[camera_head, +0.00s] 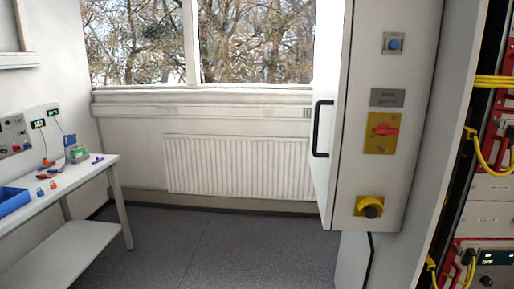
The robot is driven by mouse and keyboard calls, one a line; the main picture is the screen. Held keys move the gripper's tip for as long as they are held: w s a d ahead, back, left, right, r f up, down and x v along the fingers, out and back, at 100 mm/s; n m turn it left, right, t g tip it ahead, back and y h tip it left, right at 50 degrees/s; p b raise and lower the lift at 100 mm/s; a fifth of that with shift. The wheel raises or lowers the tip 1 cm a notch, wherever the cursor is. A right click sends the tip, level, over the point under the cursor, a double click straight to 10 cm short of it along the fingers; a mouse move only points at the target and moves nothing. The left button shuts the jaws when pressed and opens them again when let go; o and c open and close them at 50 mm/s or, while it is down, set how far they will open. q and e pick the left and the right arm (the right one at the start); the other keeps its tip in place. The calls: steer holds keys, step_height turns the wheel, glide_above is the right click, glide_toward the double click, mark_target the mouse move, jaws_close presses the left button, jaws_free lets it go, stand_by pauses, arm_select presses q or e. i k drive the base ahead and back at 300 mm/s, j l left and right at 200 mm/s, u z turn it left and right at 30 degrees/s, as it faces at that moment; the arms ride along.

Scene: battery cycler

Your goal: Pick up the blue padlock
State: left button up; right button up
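Several small red, orange and blue objects lie on the white bench at the left, beside the blue tray. Neither of my grippers is in view.
The white bench (84,178) has a lower shelf (62,255); a blue tray (12,203) sits at its left, and a green and blue device (78,154) stands near the back. A grey cabinet (385,185) and a rack with yellow cables (490,215) fill the right. The grey floor (220,250) between is clear.

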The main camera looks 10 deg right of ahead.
mark_target(40, 194)
steer(key=i+j+u, duration=0.35)
steer(key=j, duration=0.15)
steer(key=i+j+u, duration=0.7)
steer(key=i, duration=0.2)
steer(key=i+l, duration=0.15)
steer(key=i, duration=0.4)
steer(key=u, duration=0.05)
